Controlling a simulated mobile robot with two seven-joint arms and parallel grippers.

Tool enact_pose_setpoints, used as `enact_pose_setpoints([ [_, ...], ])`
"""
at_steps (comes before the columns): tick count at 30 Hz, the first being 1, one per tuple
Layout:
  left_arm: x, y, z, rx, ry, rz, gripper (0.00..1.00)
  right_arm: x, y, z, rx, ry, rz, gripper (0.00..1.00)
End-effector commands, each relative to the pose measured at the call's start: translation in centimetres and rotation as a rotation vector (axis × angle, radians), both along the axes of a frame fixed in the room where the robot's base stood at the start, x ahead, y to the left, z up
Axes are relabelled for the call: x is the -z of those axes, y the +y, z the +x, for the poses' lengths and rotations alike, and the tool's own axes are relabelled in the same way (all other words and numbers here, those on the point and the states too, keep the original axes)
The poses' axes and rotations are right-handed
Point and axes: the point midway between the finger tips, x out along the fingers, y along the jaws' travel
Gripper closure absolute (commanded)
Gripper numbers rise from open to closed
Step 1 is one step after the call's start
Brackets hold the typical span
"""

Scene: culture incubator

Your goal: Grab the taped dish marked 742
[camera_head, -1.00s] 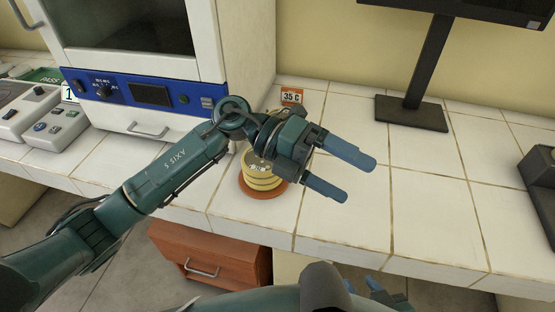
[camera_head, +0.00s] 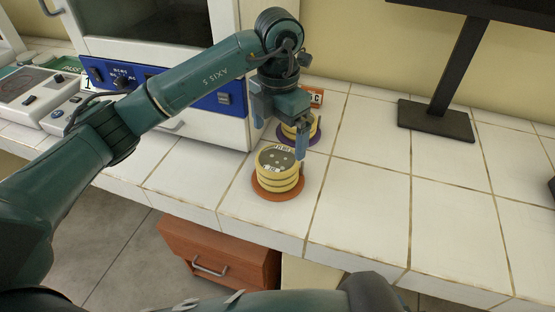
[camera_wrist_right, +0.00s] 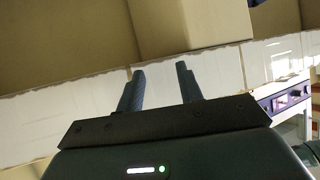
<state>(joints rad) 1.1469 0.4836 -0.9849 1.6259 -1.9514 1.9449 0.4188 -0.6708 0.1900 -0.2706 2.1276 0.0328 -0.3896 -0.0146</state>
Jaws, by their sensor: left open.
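A stack of yellow-taped dishes (camera_head: 278,172) sits on an orange-brown mat near the counter's front; small dark marks on its lid are too small to read. A second yellow-taped stack (camera_head: 290,131) stands behind it on a purple mat, partly hidden by my left gripper. I cannot tell which dish bears 742. My left gripper (camera_head: 281,130) is open, fingers pointing down, in front of or above the rear stack; touching cannot be told. My right gripper (camera_wrist_right: 160,85) is open and empty in the right wrist view, with no dish near it.
A white incubator (camera_head: 200,125) with a blue control panel stands behind my left arm. An orange-and-white temperature sign (camera_head: 315,96) is partly covered. A monitor stand (camera_head: 437,120) is at the back right. An instrument (camera_head: 35,97) is at left.

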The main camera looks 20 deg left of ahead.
Motion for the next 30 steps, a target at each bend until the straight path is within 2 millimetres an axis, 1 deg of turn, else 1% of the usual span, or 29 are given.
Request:
enact_pose_setpoints([
  [1,0.6,0.0,0.0,0.000,0.004,0.000,0.00,-0.1,0.0,0.0,0.002,0.001,-0.001,0.64],
  [3,1.3,0.0,0.0,0.001,0.002,0.000,0.00,0.0,-0.1,0.0,0.003,0.001,-0.003,0.64],
  [8,2.3,0.1,0.0,0.001,0.004,-0.001,0.00,0.0,-0.2,0.0,0.008,0.008,-0.005,0.64],
  [15,5.8,0.4,0.0,0.000,0.003,-0.002,0.00,0.0,-0.7,0.0,0.021,0.022,-0.012,0.64],
  [18,6.6,0.3,0.1,0.001,0.002,-0.003,0.00,-0.1,-0.6,0.0,0.025,0.023,-0.009,0.64],
  [26,6.8,0.3,0.1,0.001,0.000,-0.001,0.01,0.0,-0.6,0.0,0.026,0.025,-0.008,0.64],
  [30,6.8,0.3,0.1,0.001,0.000,-0.002,0.12,0.0,-0.5,0.0,0.025,0.025,-0.007,0.64],
])
